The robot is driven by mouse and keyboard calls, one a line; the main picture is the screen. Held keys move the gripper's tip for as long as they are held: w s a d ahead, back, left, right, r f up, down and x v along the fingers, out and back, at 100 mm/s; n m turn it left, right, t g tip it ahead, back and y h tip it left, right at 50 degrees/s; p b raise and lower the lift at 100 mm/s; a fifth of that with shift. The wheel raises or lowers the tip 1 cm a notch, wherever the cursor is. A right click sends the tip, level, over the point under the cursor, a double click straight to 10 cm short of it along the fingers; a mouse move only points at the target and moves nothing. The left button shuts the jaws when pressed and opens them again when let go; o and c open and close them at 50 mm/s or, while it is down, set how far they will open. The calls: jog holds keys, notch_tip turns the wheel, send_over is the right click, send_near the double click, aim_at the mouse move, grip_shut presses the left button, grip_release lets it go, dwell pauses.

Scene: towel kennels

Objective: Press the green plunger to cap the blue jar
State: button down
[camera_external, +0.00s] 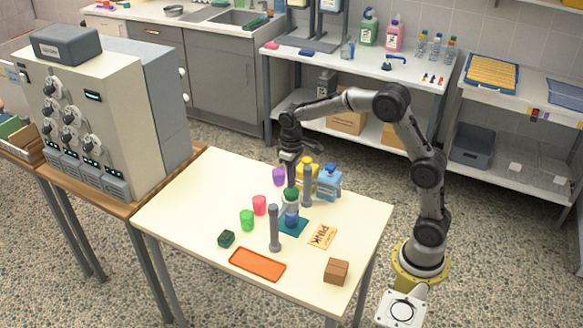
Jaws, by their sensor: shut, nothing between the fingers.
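The green plunger (291,194) stands near the middle of the pale table, between two grey posts, one in front (274,230) and one behind (307,188). The blue jar (292,218) is below the plunger, over a teal base plate (297,228). Whether a cap sits on the jar is too small to tell. My gripper (291,184) is shut and empty, pointing down directly above the plunger's top. Its fingertips are at or very close to the plunger; I cannot tell whether they touch.
Purple (279,176), red (260,205) and green (247,220) cups stand left of the posts. Yellow (313,170) and blue (328,184) containers stand close behind. The table's left is clear.

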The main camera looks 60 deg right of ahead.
jog(key=shift+f, duration=0.15)
jog(key=shift+f, duration=1.35)
jog(key=shift+r, duration=1.5)
jog(key=shift+r, duration=0.1)
jog(key=shift+r, duration=2.9)
